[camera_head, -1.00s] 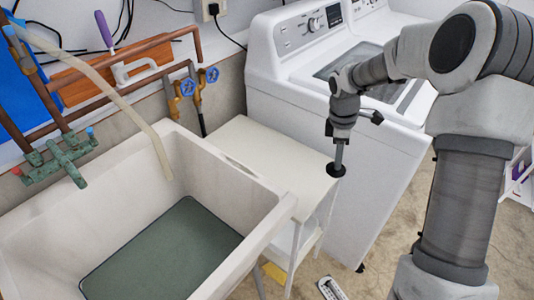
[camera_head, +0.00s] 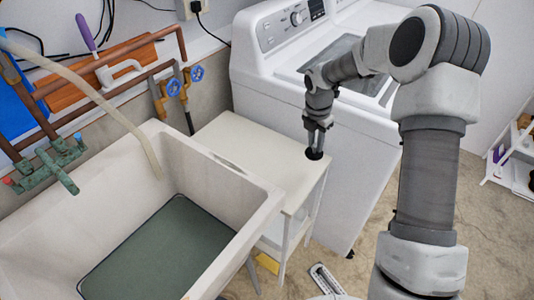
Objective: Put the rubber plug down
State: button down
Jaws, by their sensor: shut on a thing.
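The rubber plug (camera_head: 314,154) is a small black disc at the tip of my gripper (camera_head: 316,143). My gripper is shut on it and points down at the right edge of the white side table (camera_head: 235,140). The plug is at about the height of the tabletop in the picture; I cannot tell whether it touches the surface. The fingers are small and partly merge with the dark plug.
A utility sink (camera_head: 262,215) with greenish water stands left of the table. A white washing machine (camera_head: 270,80) stands behind and to the right. A remote-like object (camera_head: 325,278) lies on the floor. The tabletop is bare.

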jog(key=w+a+f, duration=0.1)
jog(key=a+f, duration=0.1)
jog(key=a, duration=0.1)
jog(key=w+a+f, duration=0.1)
jog(key=a+f, duration=0.1)
jog(key=a, duration=0.1)
jog(key=w+a+f, duration=0.1)
jog(key=a+f, duration=0.1)
jog(key=a, duration=0.1)
jog(key=shift+w+a+f+b, duration=0.1)
jog(key=shift+w+a+b, duration=0.1)
jog(key=shift+w+b, duration=0.15)
jog(key=shift+f, duration=1.95)
jog(key=shift+f, duration=0.15)
jog(key=c, duration=0.7)
grip_release()
